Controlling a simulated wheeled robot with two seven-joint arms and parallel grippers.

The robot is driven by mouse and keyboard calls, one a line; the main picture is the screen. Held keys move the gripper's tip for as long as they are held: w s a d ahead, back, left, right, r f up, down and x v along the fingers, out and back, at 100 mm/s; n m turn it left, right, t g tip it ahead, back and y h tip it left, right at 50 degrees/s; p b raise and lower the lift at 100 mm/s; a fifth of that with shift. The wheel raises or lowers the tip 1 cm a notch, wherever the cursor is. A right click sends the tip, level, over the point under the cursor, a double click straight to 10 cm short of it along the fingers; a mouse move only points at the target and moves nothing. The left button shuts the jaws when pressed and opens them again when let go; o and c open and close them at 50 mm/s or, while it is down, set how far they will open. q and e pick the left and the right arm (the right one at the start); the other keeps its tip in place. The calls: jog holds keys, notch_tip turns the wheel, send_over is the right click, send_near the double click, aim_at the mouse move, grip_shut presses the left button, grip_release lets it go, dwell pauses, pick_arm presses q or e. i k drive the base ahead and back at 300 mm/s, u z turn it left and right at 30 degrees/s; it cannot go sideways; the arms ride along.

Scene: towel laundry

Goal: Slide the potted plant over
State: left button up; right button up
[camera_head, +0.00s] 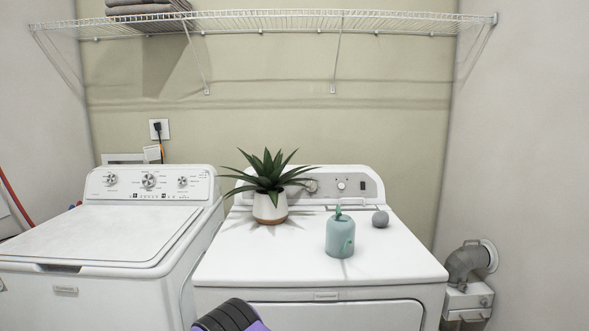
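The potted plant (268,186) has long, pointed green leaves and a white pot with a brown base (270,209). It stands upright on the back left part of the right-hand machine's white top (300,268), in front of the control panel. Nothing of mine touches it. A dark, ribbed part with a purple edge, apparently part of my arm, shows at the bottom edge, well in front of the plant. No gripper fingers show in the view.
A teal can-like container (340,236) stands right of and nearer than the plant, with a small grey ball (380,218) beside it. The front left of the top is clear. A white washer (100,235) stands left. A wire shelf (270,22) with folded towels (147,7) hangs above.

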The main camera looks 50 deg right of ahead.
aim_at(270, 204)
jog(key=z, duration=0.7)
